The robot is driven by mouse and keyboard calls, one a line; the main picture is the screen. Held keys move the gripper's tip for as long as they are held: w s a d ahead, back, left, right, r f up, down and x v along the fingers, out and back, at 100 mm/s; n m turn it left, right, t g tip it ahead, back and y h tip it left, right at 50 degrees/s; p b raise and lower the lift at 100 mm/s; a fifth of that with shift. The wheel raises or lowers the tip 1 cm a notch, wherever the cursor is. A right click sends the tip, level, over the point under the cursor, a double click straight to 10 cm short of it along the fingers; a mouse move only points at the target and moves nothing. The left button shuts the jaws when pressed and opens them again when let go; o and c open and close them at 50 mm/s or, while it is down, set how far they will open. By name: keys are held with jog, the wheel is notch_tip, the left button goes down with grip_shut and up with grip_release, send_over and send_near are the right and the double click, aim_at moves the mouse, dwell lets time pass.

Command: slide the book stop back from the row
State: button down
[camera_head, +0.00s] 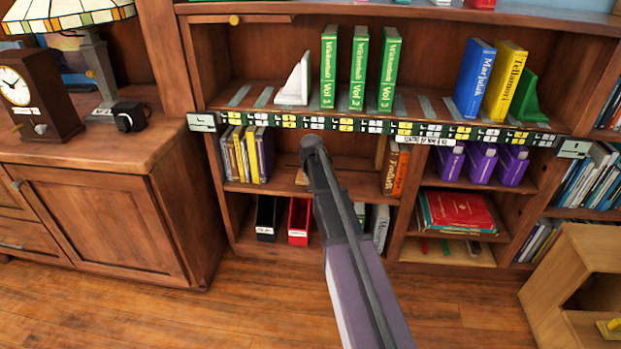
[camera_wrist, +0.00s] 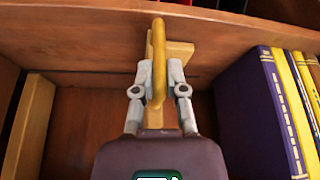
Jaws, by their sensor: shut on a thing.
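The book stop appears to be a light wooden piece with a yellow handle bar (camera_wrist: 158,62). It stands in the middle shelf bay, and a small wooden part of it shows in the head view (camera_head: 301,177). My gripper (camera_wrist: 160,78) is shut on the handle, one finger on each side. In the head view my arm hides the gripper and most of the stop. The row of dark purple and yellow books (camera_head: 246,153) stands left of my arm; it also shows at the right of the wrist view (camera_wrist: 262,110). A gap separates stop and books.
A labelled strip (camera_head: 370,126) runs along the shelf edge above. Orange and brown books (camera_head: 395,168) stand right of my arm. A light wooden upright (camera_wrist: 30,125) shows in the wrist view. Black and red bins (camera_head: 299,220) sit below.

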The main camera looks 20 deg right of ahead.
jog(key=shift+s+d, duration=0.15)
jog(key=shift+d, duration=0.05)
jog(key=c, duration=0.7)
grip_release()
jog(key=shift+d, duration=0.1)
jog(key=s+a+f+n+g, duration=0.1)
jog(key=s+a, duration=0.4)
jog(key=s, duration=0.6)
jog(key=s+a+n+g+y, duration=0.1)
jog(key=s+a+g, duration=0.1)
jog(key=s+a, duration=0.65)
jog(key=s+a+f+n+g, duration=0.1)
jog(key=s+a, duration=0.1)
jog(key=s, duration=1.1)
jog(key=r+p, duration=2.4)
jog(key=r, duration=0.1)
jog(key=r+p, duration=1.2)
jog(key=p, duration=0.1)
jog(key=shift+w+r, duration=0.4)
